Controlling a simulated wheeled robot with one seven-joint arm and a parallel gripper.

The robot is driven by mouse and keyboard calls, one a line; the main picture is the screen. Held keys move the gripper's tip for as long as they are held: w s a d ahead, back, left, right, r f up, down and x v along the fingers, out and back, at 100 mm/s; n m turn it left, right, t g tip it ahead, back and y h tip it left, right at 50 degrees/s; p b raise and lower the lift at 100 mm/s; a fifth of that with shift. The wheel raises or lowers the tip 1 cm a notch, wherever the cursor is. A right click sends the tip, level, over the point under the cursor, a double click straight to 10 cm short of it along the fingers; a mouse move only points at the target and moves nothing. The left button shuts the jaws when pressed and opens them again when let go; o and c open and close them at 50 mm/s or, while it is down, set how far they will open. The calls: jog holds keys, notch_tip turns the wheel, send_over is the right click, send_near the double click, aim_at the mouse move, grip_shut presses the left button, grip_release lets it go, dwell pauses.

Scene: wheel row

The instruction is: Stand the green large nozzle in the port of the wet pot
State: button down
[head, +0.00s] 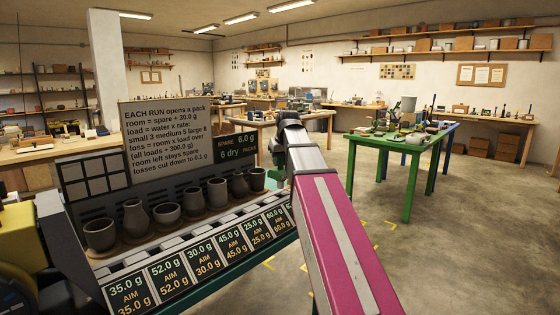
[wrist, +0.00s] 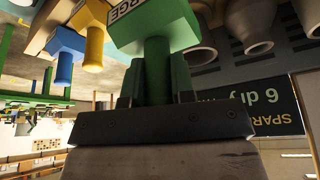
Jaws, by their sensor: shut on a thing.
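My gripper (wrist: 156,88) is shut on the green large nozzle (wrist: 155,28), seen in the wrist view. Its stem is between the two fingers, and its wide block end carries a partly cut-off label ending in "RGE". A row of grey pots (head: 167,214) stands on the rack in the head view. Some pots (wrist: 250,20) also show at the upper right of the wrist view, apart from the nozzle. I cannot tell which pot is wet, and no port is clearly visible.
A blue nozzle (wrist: 66,50) and a yellow nozzle (wrist: 93,35) stand beside the green one in the wrist view. Weight displays (head: 165,275) line the rack front. A sign (head: 180,140) and a spare panel (head: 234,146) rise behind. A green table (head: 400,150) stands right.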

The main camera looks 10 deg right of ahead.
aim_at(281, 169)
jog(key=shift+f, duration=3.15)
jog(key=c, duration=0.9)
grip_release()
jog(key=v, duration=1.1)
